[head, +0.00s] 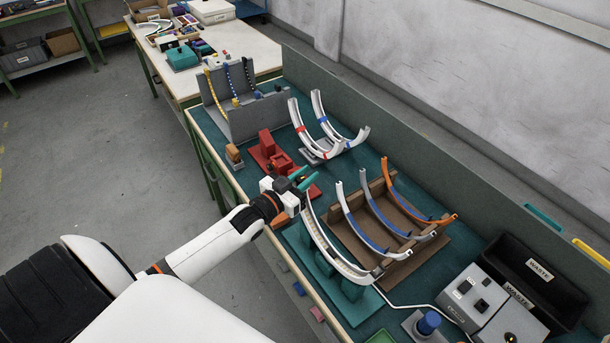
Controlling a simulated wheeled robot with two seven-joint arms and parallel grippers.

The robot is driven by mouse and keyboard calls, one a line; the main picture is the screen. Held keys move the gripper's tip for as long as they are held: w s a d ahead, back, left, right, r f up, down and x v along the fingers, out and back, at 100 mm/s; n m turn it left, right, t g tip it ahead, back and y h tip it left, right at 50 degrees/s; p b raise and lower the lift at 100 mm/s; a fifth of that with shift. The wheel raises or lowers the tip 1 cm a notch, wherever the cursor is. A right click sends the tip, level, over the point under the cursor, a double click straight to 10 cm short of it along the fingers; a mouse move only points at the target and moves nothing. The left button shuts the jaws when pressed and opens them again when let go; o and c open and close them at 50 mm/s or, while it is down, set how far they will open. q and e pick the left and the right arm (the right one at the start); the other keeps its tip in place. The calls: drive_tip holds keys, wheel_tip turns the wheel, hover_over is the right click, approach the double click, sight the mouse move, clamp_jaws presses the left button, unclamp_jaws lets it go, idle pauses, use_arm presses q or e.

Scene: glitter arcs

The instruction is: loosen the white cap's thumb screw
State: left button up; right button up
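My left gripper (303,178) has teal fingers that stand a little apart, with nothing visible between them. It is above the left edge of the bench, by the upper end of the nearest white arc (329,250). This arc rests on a teal stand (352,291). I cannot make out a white cap or its thumb screw; they may be hidden by the gripper or too small to see. My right gripper is not in view.
Beyond it, a brown cradle (411,267) holds several arcs, one orange (399,200). Red blocks (268,145) and a grey stand with two white arcs (318,155) are farther back. A grey control box (473,297) and black waste bins (545,276) stand at lower right.

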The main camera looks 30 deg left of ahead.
use_arm(q)
drive_tip(key=o, duration=0.3)
drive_tip(key=shift+s+a+b, duration=0.35)
drive_tip(key=shift+s+b, duration=0.25)
drive_tip(key=shift+s, duration=1.35)
drive_tip(key=shift+s+a+b, duration=0.4)
drive_tip(key=shift+s+b, duration=0.15)
drive_tip(key=shift+s, duration=1.45)
drive_tip(key=shift+s+a+b, duration=0.35)
drive_tip(key=shift+s+b, duration=0.25)
drive_tip(key=shift+s, duration=1.35)
